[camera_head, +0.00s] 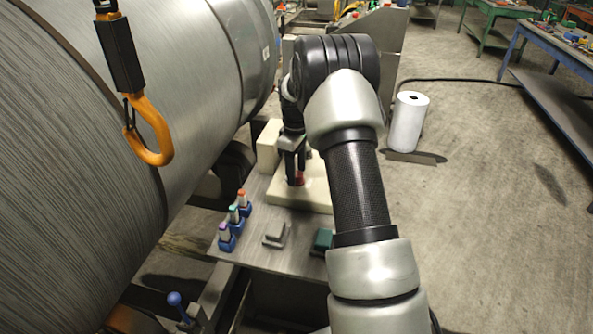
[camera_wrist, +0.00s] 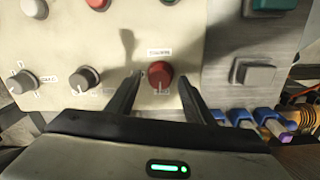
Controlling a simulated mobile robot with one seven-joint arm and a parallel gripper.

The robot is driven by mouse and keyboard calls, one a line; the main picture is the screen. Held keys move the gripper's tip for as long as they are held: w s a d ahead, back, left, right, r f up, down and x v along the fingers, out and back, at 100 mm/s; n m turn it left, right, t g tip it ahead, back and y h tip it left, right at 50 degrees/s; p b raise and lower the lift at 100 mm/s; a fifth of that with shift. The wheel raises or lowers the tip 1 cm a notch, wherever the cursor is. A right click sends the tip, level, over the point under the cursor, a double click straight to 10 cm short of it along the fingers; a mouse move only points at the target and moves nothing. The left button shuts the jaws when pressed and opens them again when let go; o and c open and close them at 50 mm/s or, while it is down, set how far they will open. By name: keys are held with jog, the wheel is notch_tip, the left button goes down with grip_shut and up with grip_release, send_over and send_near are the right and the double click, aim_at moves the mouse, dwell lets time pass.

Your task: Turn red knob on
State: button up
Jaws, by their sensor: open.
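The red knob (camera_wrist: 160,74) is on a cream panel (camera_wrist: 60,55) in the wrist view, with a small label above it. My gripper (camera_wrist: 165,76) is open, with one dark finger on each side of the red knob. Whether the fingers touch the knob I cannot tell. In the head view my gripper (camera_head: 295,178) points down at the cream panel (camera_head: 313,196), and a bit of the red knob (camera_head: 300,177) shows beside the fingers. The knob's exact setting is hard to read.
Two dark knobs (camera_wrist: 85,79) (camera_wrist: 22,82) sit left of the red one. A grey block (camera_wrist: 254,74) and a green block (camera_wrist: 274,5) lie to the right. Several blue-based pieces (camera_head: 228,236) stand at the table's left edge. A large metal cylinder (camera_head: 90,130) and an orange hook (camera_head: 150,140) are left.

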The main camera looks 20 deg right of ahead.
jog(key=shift+f, duration=0.2)
jog(key=shift+c, duration=0.4)
jog(key=c, duration=1)
jog(key=shift+o, duration=0.2)
